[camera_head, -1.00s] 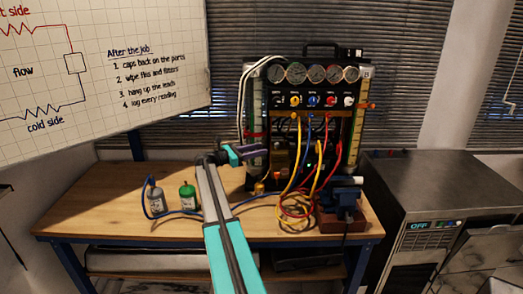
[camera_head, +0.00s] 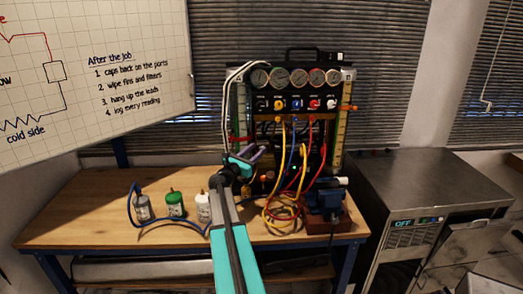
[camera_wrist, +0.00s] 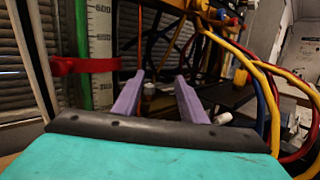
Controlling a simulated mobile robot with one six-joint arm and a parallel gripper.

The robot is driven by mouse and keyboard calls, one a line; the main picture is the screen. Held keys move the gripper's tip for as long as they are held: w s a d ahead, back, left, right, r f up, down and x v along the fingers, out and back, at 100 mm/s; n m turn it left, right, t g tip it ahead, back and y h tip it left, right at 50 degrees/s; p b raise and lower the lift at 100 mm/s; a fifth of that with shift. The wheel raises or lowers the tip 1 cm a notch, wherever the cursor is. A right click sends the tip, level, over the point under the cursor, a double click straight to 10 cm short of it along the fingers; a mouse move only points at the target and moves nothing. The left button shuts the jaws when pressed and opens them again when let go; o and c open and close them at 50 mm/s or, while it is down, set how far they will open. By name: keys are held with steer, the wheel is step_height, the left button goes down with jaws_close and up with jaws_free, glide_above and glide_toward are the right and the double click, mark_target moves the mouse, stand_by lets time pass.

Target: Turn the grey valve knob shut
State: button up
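The gauge rig (camera_head: 257,120) stands at the back of the bench, with a row of small knobs under its gauges. A pale white or light grey knob (camera_head: 331,104) is at the right end of that row; I cannot tell whether it is the grey valve knob. My gripper (camera_head: 260,153) is in front of the rig's lower left part, below the knob row. In the wrist view its purple fingers (camera_wrist: 156,98) are apart. A small pale grey piece (camera_wrist: 149,89) shows beyond and between them, too small to identify. Contact is not visible.
Yellow, blue and red hoses (camera_wrist: 262,75) hang close to the right of the gripper. A red clamp (camera_wrist: 85,66) is at its left. The bench's left part is clear.

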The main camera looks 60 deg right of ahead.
steer(key=s+a+f+n+t+y+p, duration=0.1)
steer(key=s+a+f+n+t+y, duration=0.1)
steer(key=a+n+t, duration=0.4)
steer(key=s+a+t+y, duration=0.1)
steer(key=s+t, duration=0.1)
steer(key=shift+s+f+p, duration=0.3)
steer(key=shift+s+f, duration=0.05)
steer(key=shift+s, duration=0.05)
steer(key=shift+p+x, duration=2.25)
steer(key=shift+x, duration=4.6)
steer(key=shift+w, duration=0.1)
jaws_close()
